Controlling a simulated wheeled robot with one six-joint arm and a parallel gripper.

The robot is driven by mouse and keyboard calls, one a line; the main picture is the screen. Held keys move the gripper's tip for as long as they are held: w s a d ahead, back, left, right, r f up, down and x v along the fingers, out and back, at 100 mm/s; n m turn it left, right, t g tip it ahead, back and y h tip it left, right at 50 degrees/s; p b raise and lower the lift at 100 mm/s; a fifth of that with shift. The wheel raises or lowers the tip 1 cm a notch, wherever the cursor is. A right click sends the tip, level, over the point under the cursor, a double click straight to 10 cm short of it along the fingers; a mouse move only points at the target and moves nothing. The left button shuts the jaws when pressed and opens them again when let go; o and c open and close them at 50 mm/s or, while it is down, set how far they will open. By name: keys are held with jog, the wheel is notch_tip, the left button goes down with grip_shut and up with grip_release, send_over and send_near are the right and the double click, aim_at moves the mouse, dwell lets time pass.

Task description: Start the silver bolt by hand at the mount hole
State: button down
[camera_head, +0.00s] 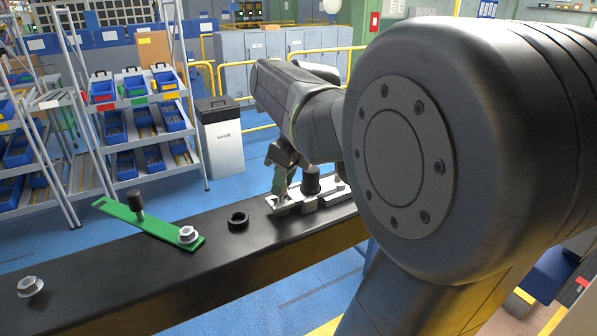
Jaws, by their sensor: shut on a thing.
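My gripper (282,192) is at the far right part of the dark beam, low over a silver mount plate (326,201). Its jaws are shut on a small bright piece, which looks like the silver bolt; the fingers hide most of it. I cannot tell whether its tip is in a hole; the mount hole under it is hidden. A black cylinder (312,181) stands on the plate just right of the fingers. Another silver bolt head (340,184) shows farther right on the plate, beside my arm.
On the beam (130,268) lie a green strap (160,228) with a black-topped pin (136,201) and a silver flanged bolt (188,234), a black ring (237,220), and another flanged bolt (30,287) at left. Bin shelves (140,128) and a waste bin (220,138) stand behind.

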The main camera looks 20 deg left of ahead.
jog(key=shift+f, duration=0.55)
jog(key=c, duration=1.4)
grip_release()
jog(key=shift+r, duration=0.1)
